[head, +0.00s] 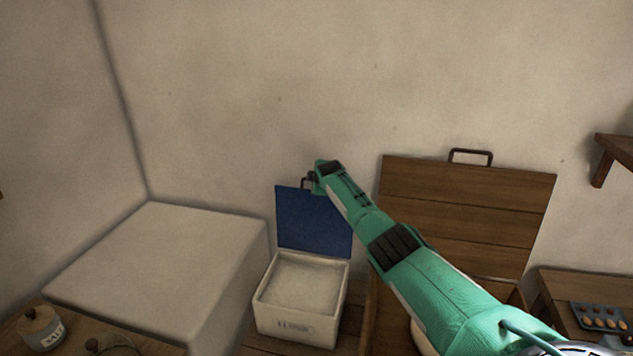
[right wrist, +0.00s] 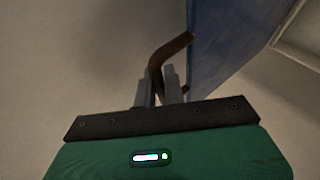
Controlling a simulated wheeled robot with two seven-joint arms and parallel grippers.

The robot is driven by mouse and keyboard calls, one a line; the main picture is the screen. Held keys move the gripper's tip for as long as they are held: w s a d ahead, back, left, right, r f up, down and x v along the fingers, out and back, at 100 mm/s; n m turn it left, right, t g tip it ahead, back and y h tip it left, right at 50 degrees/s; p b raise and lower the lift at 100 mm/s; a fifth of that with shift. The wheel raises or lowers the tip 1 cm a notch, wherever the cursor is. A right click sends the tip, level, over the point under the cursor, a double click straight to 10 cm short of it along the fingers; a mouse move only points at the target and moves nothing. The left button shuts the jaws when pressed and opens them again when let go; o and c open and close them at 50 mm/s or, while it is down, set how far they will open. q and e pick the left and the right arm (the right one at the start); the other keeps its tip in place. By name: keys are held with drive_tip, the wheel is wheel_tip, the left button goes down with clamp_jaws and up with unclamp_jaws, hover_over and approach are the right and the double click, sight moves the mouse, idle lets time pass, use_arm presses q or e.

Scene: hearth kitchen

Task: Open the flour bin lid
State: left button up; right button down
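The flour bin (head: 297,325) is a white box with a label on its front, filled with pale flour (head: 302,283). Its blue lid (head: 312,222) stands upright at the back of the box, so the bin is open. The lid also shows in the right wrist view (right wrist: 225,45). My right gripper (head: 311,182) is at the lid's top edge, by the dark lid handle (right wrist: 172,47). In the right wrist view the handle passes between the two fingers, which appear closed on it. My left gripper is not in view.
A large pale block (head: 160,255) stands left of the bin. Right of it, a wooden chest lid (head: 470,205) with a handle stands raised behind my right arm. A salt jar (head: 42,327) is at lower left, a tray of eggs (head: 600,317) at right. A wall is close behind.

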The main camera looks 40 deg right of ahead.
drive_tip(key=c, duration=1.5)
unclamp_jaws()
drive_tip(key=shift+s, duration=0.15)
drive_tip(key=shift+b+v, duration=1.05)
drive_tip(key=shift+v, duration=5.75)
